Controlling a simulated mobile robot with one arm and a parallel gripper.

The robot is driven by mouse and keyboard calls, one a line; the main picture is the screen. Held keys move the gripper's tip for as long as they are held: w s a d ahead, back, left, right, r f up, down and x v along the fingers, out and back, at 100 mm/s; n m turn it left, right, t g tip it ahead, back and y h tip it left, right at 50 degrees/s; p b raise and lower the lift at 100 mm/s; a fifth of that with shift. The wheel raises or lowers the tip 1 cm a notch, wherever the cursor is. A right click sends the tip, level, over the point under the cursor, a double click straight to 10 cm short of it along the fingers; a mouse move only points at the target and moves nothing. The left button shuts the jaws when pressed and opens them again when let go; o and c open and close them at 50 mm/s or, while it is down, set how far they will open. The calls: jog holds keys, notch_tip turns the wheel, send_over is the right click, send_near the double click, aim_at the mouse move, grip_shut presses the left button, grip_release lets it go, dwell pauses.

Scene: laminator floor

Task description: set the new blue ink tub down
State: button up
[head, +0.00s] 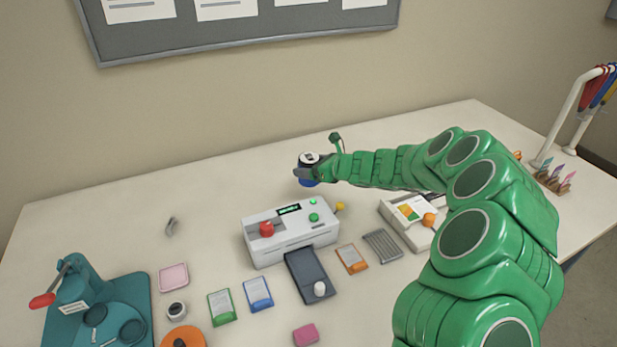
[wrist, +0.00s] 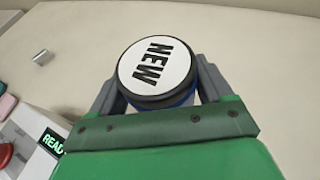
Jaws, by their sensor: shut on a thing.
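The new blue ink tub (head: 308,180) is a short cylinder with a blue body and a dark-rimmed white lid, seen in the head view behind the white laminator. In the wrist view the tub (wrist: 156,72) shows its white lid marked "NEW", with a little blue side below. My gripper (head: 308,173) is shut on the tub, with one grey finger on each side of it in the wrist view (wrist: 158,92). The tub looks upright. I cannot tell whether its base touches the table or hangs just above it.
The white laminator (head: 292,238) stands in front of the tub, its green display reading "READY". A small metal piece (head: 171,227) lies to the left. A white device (head: 405,220) stands to the right. The table (head: 200,205) is clear left of the tub.

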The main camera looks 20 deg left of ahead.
jog(key=shift+w+a+f, duration=0.3)
jog(key=shift+w+f, duration=0.25)
jog(key=shift+f, duration=0.15)
jog(key=shift+w+a+f, duration=0.3)
jog(key=shift+w+f, duration=0.2)
jog(key=shift+f, duration=0.2)
jog(key=shift+f, duration=0.1)
jog(key=shift+w+a+f, duration=0.15)
jog(key=shift+f, duration=1.45)
jog(key=shift+f, duration=0.1)
jog(key=o, duration=1)
jog(key=v, duration=1.2)
